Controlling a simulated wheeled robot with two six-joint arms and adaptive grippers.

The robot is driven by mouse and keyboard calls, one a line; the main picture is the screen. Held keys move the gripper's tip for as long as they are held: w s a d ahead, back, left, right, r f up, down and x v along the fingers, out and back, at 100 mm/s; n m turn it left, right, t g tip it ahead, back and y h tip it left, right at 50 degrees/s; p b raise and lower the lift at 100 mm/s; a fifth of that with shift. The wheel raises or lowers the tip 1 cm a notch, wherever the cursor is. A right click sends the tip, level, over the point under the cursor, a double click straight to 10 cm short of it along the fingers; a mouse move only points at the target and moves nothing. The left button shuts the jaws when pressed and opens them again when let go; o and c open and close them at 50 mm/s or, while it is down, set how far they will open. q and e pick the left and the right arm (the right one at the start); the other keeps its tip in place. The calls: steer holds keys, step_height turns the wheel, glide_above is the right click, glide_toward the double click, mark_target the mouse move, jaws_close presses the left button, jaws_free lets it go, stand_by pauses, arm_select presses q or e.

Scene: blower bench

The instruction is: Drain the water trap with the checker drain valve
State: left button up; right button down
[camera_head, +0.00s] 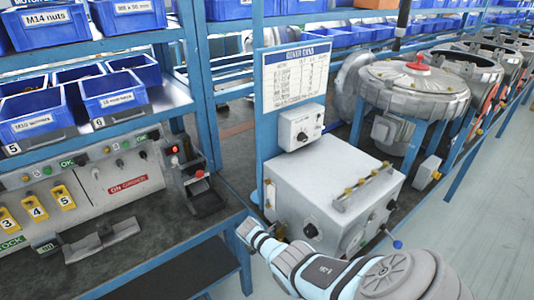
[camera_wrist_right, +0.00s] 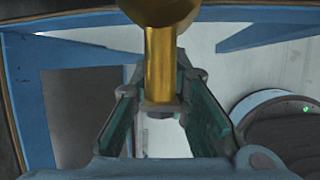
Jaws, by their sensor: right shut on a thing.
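The pale grey checker box (camera_head: 330,190) stands on the bench right of centre, with black knobs and a row of brass fittings on top. A blue-tipped lever (camera_head: 397,244) sticks out at its lower right. My right arm reaches across in front of the box from the lower right. In the right wrist view my right gripper (camera_wrist_right: 162,105) is shut on a brass stem (camera_wrist_right: 160,60), which hangs between its fingers from a wider rounded brass part. The head view does not show these fingers clearly. I cannot tell which part is the water trap. My left gripper is not in view.
Blue shelves with blue bins (camera_head: 122,95) and a control panel (camera_head: 100,180) stand at the left. A sign board (camera_head: 292,78) rises behind the checker. Large blower housings (camera_head: 413,90) stand at the right. Blue frame beams (camera_wrist_right: 270,30) lie close around my right gripper.

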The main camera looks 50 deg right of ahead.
steer(key=c, duration=1.5)
jaws_free()
steer(key=shift+c, duration=0.2)
steer(key=v, duration=1.2)
